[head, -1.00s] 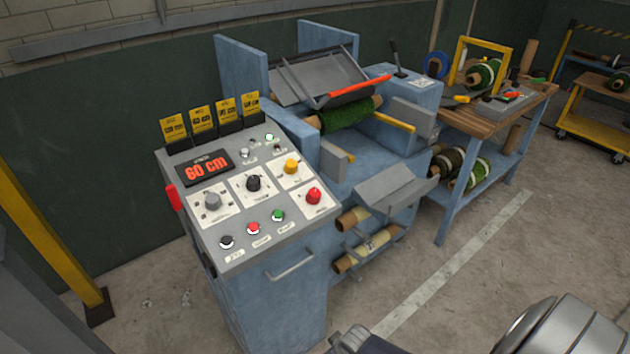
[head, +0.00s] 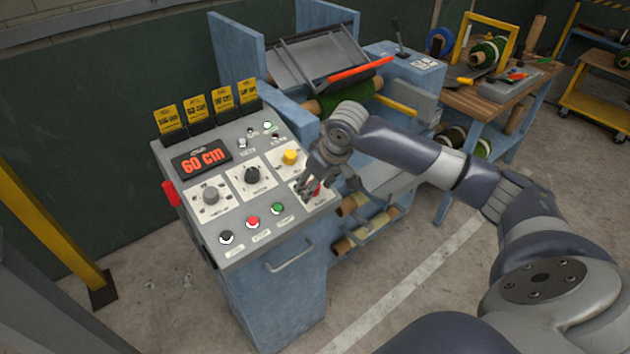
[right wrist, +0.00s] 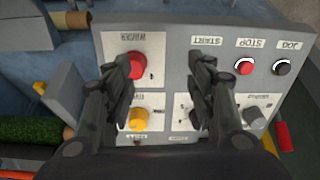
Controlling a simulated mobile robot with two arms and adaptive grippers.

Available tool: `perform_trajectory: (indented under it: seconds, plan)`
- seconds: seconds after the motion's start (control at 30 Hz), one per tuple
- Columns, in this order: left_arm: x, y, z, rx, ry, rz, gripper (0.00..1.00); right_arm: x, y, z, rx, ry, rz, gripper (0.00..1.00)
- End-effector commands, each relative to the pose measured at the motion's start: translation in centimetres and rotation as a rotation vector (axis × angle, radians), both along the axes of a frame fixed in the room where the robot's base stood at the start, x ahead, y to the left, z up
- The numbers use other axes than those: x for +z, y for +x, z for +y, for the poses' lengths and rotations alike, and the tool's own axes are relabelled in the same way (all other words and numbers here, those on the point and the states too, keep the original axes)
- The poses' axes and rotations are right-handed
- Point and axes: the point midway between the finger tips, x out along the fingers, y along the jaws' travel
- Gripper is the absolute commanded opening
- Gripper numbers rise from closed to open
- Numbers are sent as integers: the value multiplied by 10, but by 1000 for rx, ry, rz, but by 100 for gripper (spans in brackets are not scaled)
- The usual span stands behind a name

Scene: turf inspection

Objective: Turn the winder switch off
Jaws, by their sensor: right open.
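The winder switch is a red rotary knob on a white plate at the right side of the sloped control panel (head: 238,224). In the head view my right gripper (head: 313,187) is over it and hides most of it. In the right wrist view the red knob (right wrist: 138,66) shows beneath the upside-down WINDER label, partly covered by the left finger. My right gripper (right wrist: 160,78) is open and empty, its fingers above the panel. The knob is beside the left finger, not centred between the two; contact cannot be told. My left gripper is not in view.
A yellow knob (head: 289,157), black knob (head: 252,175) and grey knob (head: 210,195) are close by. Black, red and green buttons line the lower panel. The display (head: 201,160) reads 60 cm. A turf roll (head: 345,97) and a wooden bench (head: 480,104) are behind.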

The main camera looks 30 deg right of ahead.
Motion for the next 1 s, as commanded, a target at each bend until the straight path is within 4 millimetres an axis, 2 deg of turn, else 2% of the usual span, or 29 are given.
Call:
perform_trajectory:
  seconds: [0.03, 0.1, 0.2, 0.3, 0.47, 0.8, 1.0]
  plan:
    - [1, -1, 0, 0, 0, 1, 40, 15, 4, -15, -29, -2, -5, 51]
    - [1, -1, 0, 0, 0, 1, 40, 28, 6, -26, -59, 4, -5, 51]
    - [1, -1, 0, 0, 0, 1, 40, 38, 8, -35, -85, 12, -4, 51]
    - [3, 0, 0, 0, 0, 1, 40, 37, 10, -37, -91, 15, -3, 51]
    - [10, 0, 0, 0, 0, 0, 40, 17, 17, -36, -92, 15, -1, 51]
    - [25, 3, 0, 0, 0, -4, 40, -40, 41, -34, -91, 15, -3, 51]
    - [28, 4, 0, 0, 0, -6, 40, -56, 48, -34, -90, 14, -5, 51]
